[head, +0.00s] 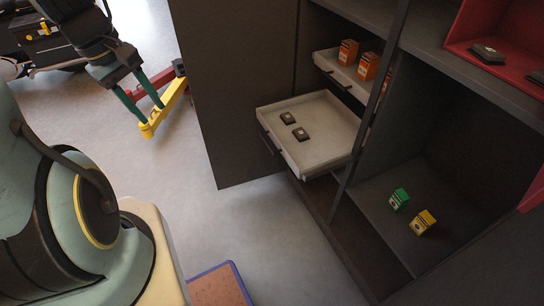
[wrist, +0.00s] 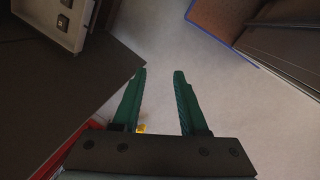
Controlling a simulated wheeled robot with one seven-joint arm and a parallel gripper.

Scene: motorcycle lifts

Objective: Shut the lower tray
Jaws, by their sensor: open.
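The lower tray (head: 326,108) is a pale, shallow drawer pulled out of the dark cabinet, with two small dark items in it. Its front, with a dark handle (head: 270,143), faces left. A corner of the tray also shows at the upper left of the wrist view (wrist: 44,8). My gripper (head: 153,111) is open and empty, with green fingers pointing down, left of the tray and beyond the open cabinet door. The fingers show apart over bare floor in the wrist view (wrist: 159,75).
The dark cabinet door (head: 235,90) stands open between my gripper and the tray. An upper tray (head: 325,63) with orange boxes is partly out. Green (head: 399,199) and yellow (head: 422,222) boxes stand in the right compartment. A yellow-and-red lift arm (head: 165,107) is near my gripper.

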